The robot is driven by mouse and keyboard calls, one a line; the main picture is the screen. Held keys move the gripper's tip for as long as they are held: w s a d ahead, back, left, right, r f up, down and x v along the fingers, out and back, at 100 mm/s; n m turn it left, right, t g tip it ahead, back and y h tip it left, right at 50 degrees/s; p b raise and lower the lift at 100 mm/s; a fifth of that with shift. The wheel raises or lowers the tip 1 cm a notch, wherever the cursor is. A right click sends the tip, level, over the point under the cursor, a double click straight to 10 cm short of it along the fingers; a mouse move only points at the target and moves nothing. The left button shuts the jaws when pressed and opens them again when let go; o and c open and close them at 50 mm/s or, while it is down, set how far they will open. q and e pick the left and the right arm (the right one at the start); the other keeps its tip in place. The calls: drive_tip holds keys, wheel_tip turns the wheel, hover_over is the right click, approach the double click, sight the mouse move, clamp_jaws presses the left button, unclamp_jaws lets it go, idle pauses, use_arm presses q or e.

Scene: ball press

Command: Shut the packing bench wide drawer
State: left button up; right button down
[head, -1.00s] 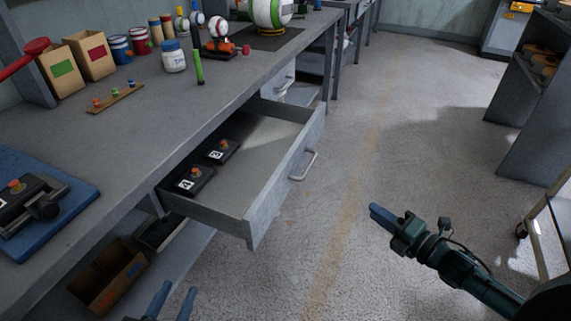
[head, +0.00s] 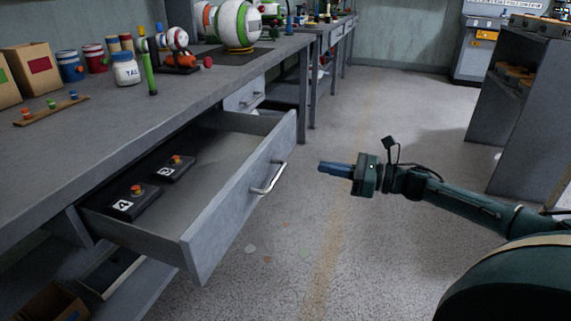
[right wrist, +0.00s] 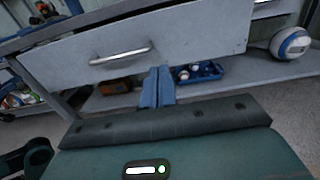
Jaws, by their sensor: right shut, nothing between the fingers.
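The wide drawer (head: 232,213) of the packing bench (head: 180,104) stands pulled out, its inside in plain view. Two black boxes with orange buttons (head: 134,200) lie in it. Its bar handle (head: 268,180) is on the front panel, and it also shows in the right wrist view (right wrist: 120,56). My right gripper (head: 322,167) is shut and empty, to the right of the handle and apart from it. In the right wrist view its fingers (right wrist: 158,72) point toward the drawer front (right wrist: 190,42). My left gripper is not in view.
A smaller drawer (head: 245,95) sits farther along the bench. A grey shelf unit (head: 525,120) stands at the right.

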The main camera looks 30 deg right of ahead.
sight(275, 158)
drive_tip(key=b+x, duration=0.1)
drive_tip(key=x, duration=0.8)
drive_tip(key=shift+w+a, duration=0.15)
drive_tip(key=shift+w, duration=0.15)
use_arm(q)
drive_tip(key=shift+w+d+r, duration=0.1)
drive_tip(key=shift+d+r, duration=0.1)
use_arm(e)
drive_tip(key=shift+w+a, duration=0.35)
drive_tip(key=shift+w, duration=0.05)
